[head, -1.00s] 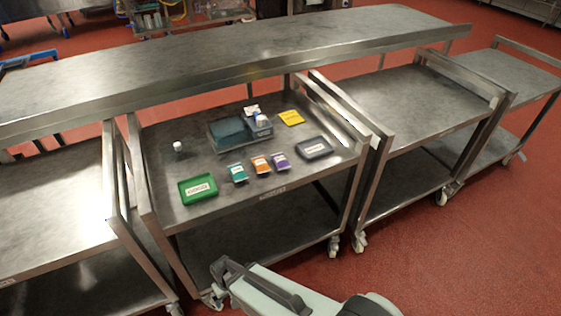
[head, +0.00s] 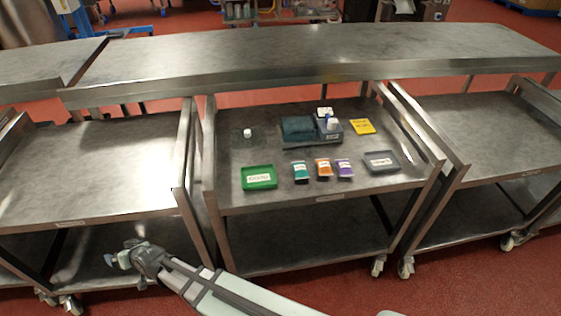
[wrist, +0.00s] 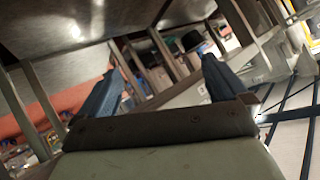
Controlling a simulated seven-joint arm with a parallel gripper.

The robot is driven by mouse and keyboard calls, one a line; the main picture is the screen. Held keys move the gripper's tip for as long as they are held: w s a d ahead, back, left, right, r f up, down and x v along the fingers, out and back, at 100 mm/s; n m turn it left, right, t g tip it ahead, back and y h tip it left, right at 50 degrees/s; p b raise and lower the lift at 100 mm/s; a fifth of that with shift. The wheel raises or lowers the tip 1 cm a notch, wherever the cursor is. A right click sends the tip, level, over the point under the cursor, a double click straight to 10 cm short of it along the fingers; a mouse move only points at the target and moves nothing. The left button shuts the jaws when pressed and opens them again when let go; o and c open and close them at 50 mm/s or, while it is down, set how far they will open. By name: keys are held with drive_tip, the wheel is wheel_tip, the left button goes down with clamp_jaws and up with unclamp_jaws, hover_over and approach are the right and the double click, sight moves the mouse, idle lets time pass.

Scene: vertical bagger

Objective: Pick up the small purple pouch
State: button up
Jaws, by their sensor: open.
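The small purple pouch (head: 344,169) lies on the middle steel cart, at the right end of a row of three small pouches. An orange pouch (head: 323,168) is just left of it and a teal pouch (head: 300,171) is left of that. My gripper (head: 112,260) is low at the left in the head view, in front of the left cart and well away from the pouches. In the wrist view my gripper (wrist: 163,88) shows two blue fingers spread apart with nothing between them. The purple pouch cannot be made out in the wrist view.
The cart top (head: 225,150) also bears a green tray (head: 259,177), a dark grey tray (head: 381,162), a dark device (head: 299,128), a yellow card (head: 362,126) and a small white item (head: 247,133). A long steel shelf (head: 300,52) stands behind. Rails flank the cart.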

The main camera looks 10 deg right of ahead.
drive_tip(key=s+a+r+y, duration=0.2)
drive_tip(key=a+r, duration=0.6)
drive_tip(key=r, duration=0.1)
drive_tip(key=w+r+n+t, duration=0.1)
drive_tip(key=w+r+t, duration=0.1)
drive_tip(key=w+r, duration=0.4)
drive_tip(key=w+d+r+n+t+h, duration=0.1)
drive_tip(key=w+d+r, duration=0.5)
drive_tip(key=w+d, duration=0.5)
drive_tip(key=w+d+r+n+t+h, duration=0.1)
drive_tip(key=w+d+r+h, duration=0.1)
drive_tip(key=w+d+r, duration=0.7)
drive_tip(key=w+d+r+n+t+h, duration=0.1)
drive_tip(key=w+d+r, duration=0.2)
drive_tip(key=w+d, duration=1.1)
drive_tip(key=s+d+f+n+g+h, duration=0.1)
drive_tip(key=s+d+n+h, duration=0.1)
drive_tip(key=d, duration=1.3)
drive_tip(key=n+g+h, duration=0.5)
drive_tip(key=n+g, duration=0.1)
drive_tip(key=g, duration=0.5)
hover_over(345, 164)
wheel_tip(345, 164, down, 8)
drive_tip(key=shift+f, duration=6.45)
